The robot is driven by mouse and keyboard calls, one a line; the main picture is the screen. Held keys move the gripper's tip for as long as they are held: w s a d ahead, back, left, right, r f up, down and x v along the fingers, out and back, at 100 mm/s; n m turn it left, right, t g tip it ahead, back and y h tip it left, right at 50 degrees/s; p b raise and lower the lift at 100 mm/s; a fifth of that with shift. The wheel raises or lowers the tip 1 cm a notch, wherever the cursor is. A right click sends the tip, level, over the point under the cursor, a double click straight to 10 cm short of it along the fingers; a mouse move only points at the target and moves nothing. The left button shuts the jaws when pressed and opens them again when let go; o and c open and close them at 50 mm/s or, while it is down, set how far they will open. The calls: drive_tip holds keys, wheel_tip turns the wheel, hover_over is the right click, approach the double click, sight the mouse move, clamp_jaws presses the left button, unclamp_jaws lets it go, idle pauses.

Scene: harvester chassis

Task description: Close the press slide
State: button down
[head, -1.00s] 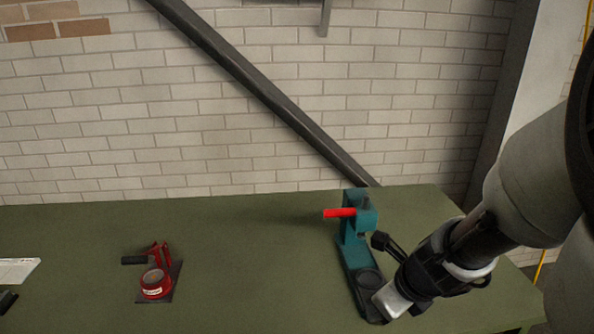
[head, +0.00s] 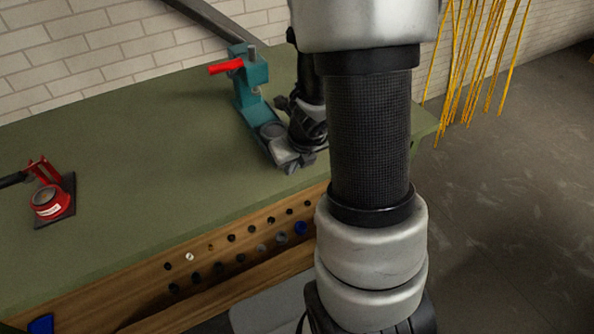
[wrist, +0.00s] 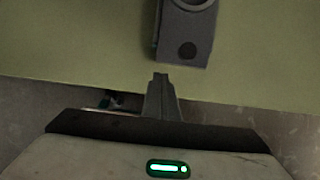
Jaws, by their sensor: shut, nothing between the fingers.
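The teal press (head: 248,88) with a red lever (head: 226,67) stands on the green bench in the head view. Its dark slide (head: 272,131), with a round cup on it, sticks out from the press base toward the bench's front edge. In the wrist view the grey front end of the slide (wrist: 186,42) shows at the top, with a dark round hole in it. My gripper (head: 287,166) is at the slide's front end. In the wrist view my gripper's fingers (wrist: 160,80) are shut and empty, just short of the slide's end.
A smaller red press (head: 50,200) with a black handle stands on the bench (head: 150,150) at the left. The bench between the two presses is clear. Below the front edge is a wooden panel (head: 225,250) with several round holes. Yellow strands (head: 480,60) hang at the right.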

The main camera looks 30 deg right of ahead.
drive_tip(key=shift+w, duration=0.65)
